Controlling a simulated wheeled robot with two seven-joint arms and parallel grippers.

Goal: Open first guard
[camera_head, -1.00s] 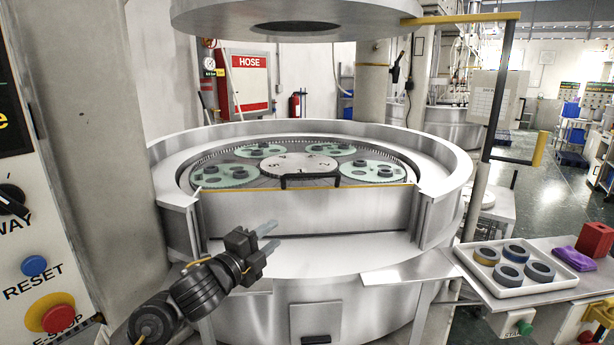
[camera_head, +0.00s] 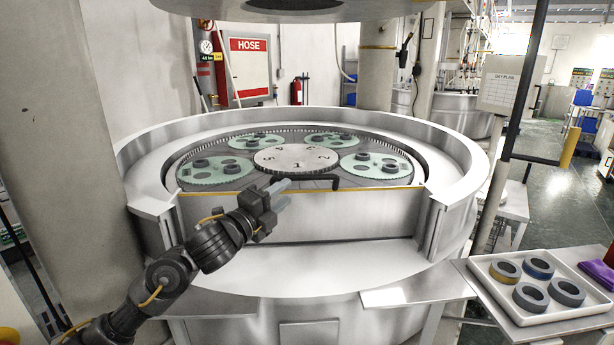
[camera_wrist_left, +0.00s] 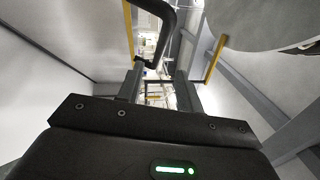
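The first guard (camera_head: 320,213) is a grey front panel on the round lapping machine, with a yellow strip along its top edge and a black bar handle (camera_head: 325,179). The guard stands raised in front of the plate. My left gripper (camera_head: 286,184) is at the handle's left part, overlapping it in the head view. In the left wrist view its two fingers (camera_wrist_left: 158,80) are apart with nothing held. The black handle (camera_wrist_left: 163,22) runs down towards the gap between the fingertips; I cannot tell if it touches them. My right gripper is in neither view.
The plate (camera_head: 293,159) carries several green carriers with dark rings behind the guard. A white tray (camera_head: 490,270) of rings stands on a side shelf at right. A grey column fills the left.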

